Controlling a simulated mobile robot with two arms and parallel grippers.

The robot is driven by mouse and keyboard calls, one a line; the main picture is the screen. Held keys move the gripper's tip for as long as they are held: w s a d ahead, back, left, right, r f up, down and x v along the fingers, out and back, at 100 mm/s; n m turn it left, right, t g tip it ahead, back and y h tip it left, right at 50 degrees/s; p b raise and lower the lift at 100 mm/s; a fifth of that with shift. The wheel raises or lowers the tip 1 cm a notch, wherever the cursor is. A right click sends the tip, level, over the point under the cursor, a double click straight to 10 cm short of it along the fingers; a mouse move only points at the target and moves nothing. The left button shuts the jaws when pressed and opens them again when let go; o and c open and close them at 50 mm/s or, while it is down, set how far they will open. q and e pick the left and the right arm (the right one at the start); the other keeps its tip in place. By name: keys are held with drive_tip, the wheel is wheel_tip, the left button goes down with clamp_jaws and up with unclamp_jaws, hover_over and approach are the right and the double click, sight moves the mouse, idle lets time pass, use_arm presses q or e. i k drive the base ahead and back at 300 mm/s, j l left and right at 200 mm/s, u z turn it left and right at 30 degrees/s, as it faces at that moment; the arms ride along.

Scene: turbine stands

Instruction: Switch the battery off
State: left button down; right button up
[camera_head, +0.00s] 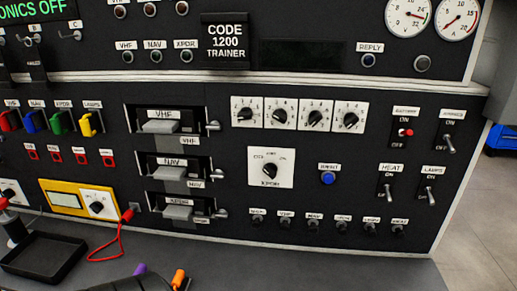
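Beside it is another toggle (450,143), with the heat (389,190) and lamps (430,195) toggles below. Several rotary knobs (299,115) lie to the left. A black tray (45,257) and red lead (118,243) lie on the bench.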

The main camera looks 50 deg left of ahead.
sight(402, 132)
drive_tip(key=k+u, duration=0.15)
drive_tip(key=u, duration=0.3)
drive_tip(key=k+u, duration=0.1)
drive_tip(key=u, duration=0.4)
drive_tip(key=k+j+u, duration=0.3)
drive_tip(key=k+j, duration=0.2)
drive_tip(key=k+j+u, duration=0.25)
drive_tip(key=k+j, duration=0.45)
drive_tip(key=j, duration=0.15)
drive_tip(key=i+l+z, duration=0.5)
drive_tip(key=i+z, duration=0.15)
drive_tip(key=i, duration=0.2)
drive_tip(key=i+l+z, duration=0.1)
drive_tip(key=i+z, duration=0.25)
drive_tip(key=i, duration=0.1)
